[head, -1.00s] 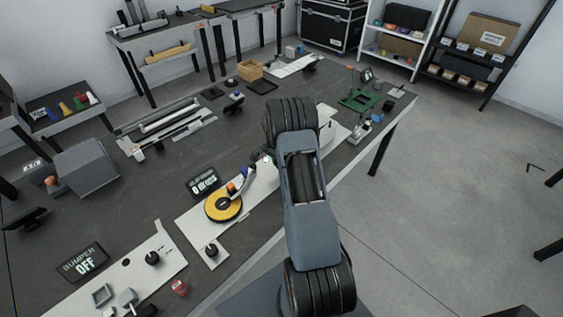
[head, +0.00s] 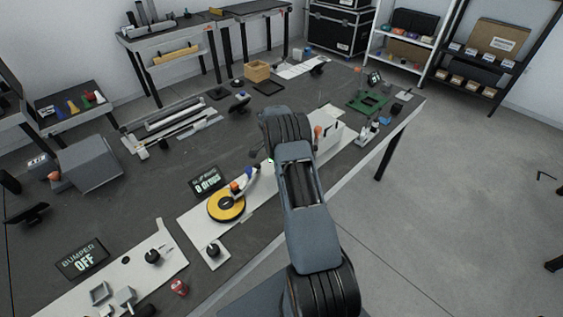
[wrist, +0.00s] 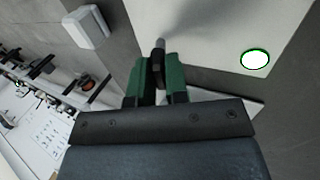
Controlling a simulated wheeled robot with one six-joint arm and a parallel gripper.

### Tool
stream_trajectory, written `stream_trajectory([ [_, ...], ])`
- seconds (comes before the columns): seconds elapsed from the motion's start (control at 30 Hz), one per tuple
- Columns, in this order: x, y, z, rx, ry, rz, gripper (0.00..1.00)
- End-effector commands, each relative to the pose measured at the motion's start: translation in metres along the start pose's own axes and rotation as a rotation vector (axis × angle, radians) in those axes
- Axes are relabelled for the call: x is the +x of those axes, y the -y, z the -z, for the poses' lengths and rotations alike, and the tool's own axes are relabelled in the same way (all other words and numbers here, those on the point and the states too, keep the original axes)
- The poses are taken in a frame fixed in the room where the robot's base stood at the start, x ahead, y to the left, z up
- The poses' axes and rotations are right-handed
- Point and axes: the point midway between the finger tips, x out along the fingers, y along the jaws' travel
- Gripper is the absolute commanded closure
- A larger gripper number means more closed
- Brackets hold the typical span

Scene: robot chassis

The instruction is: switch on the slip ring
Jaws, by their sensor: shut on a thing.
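In the wrist view my gripper (wrist: 157,68), with green fingers, is shut on a dark thin piece with a grey metal tip (wrist: 160,43), which looks like a switch lever. A pale panel (wrist: 215,35) lies beyond it, with a glowing white, green-rimmed lamp (wrist: 255,60) to the right. In the head view a yellow ring (head: 227,205) with a dark centre lies on a white plate, beside a display (head: 207,185) reading what looks like "0 drops". My arm hides my gripper there. A white box (head: 330,135) shows partly behind my arm.
A display (head: 82,258) reading "BUMPER OFF" and a plate with black knobs stand at the front left. A green frame (head: 368,101) and small devices stand near the right edge of the table. The dark table top (head: 120,200) is clear left of the ring.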

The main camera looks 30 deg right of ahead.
Motion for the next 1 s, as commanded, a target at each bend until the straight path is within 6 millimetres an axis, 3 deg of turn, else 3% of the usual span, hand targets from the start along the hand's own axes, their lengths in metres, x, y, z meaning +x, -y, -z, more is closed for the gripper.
stream_trajectory([
  [0.07,0.001,0.0,-0.001,-0.001,0.002,-0.002,1.0],
  [0.1,0.001,0.0,-0.001,-0.001,0.002,-0.001,0.84],
  [0.37,0.001,0.0,0.0,-0.001,0.001,0.0,0.6],
  [0.73,-0.008,0.001,0.0,0.0,-0.001,0.003,0.6],
  [1.0,-0.059,0.001,0.0,0.0,-0.002,0.005,0.6],
])
